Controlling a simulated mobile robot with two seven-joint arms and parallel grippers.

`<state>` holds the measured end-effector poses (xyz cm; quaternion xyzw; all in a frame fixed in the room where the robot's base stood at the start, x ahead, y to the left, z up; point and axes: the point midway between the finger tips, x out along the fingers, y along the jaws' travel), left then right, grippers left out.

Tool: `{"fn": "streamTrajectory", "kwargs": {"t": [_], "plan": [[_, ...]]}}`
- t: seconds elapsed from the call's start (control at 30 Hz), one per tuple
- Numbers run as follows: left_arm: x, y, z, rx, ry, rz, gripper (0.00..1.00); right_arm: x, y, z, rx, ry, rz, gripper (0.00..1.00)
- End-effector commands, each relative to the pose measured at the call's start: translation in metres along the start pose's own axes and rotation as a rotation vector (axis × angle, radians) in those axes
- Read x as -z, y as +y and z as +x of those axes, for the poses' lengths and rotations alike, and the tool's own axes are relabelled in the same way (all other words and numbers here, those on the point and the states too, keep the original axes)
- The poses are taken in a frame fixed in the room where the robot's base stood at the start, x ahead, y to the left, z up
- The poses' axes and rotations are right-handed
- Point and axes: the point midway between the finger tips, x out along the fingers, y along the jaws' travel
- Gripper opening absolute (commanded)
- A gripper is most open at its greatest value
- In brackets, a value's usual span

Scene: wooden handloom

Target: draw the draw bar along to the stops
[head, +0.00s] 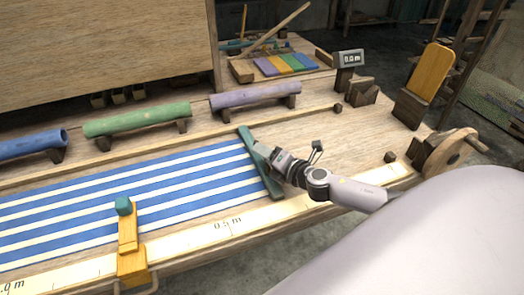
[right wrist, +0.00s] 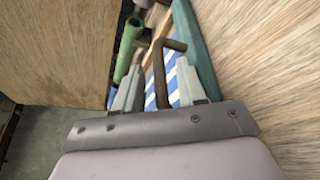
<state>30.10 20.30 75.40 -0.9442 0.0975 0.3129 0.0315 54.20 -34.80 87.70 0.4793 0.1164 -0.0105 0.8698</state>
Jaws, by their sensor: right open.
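The teal draw bar (head: 259,160) lies across the right end of the blue-and-white striped cloth (head: 130,190). It also shows in the right wrist view (right wrist: 196,40). My right gripper (head: 275,156) is at the right side of the bar, near its middle. In the right wrist view its two fingers (right wrist: 162,68) stand apart, with a brown handle (right wrist: 160,78) between them; I cannot tell whether either finger touches it. Two small dark blocks, which look like the stops, sit further right, one at the back (head: 337,108) and one at the front (head: 390,157). My left gripper is not in view.
A pale measuring strip (head: 200,235) runs along the front, with a yellow slider (head: 129,245) on it. Green (head: 137,119) and purple (head: 255,94) rollers stand behind the cloth. The board right of the bar looks clear apart from my arm. A wooden wheel (head: 450,150) stands at the right edge.

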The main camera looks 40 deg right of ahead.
Motion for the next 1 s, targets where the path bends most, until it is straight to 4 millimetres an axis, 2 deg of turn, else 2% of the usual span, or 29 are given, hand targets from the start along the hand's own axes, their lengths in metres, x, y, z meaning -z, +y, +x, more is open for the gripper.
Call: {"fn": "streamTrajectory", "kwargs": {"t": [0.2,0.53,0.57,0.6,0.67,0.7,1.0], "plan": [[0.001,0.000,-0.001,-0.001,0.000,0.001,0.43,0.001,0.000,0.015,0.000,0.001,0.000,0.40],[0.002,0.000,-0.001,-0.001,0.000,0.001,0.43,0.001,0.000,0.017,0.000,0.002,0.000,0.40],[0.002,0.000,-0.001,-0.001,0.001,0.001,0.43,0.001,0.000,0.017,0.000,0.002,0.000,0.37],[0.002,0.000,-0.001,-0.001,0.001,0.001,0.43,0.001,0.000,0.017,0.000,0.002,0.000,0.24],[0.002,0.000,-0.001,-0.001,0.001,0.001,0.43,0.001,0.000,0.017,0.000,0.002,0.000,0.04],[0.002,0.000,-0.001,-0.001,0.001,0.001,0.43,0.001,0.000,0.017,0.000,0.002,0.000,0.00],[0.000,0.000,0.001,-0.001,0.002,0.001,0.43,-0.003,-0.004,0.016,0.001,0.001,-0.001,0.00]]}}
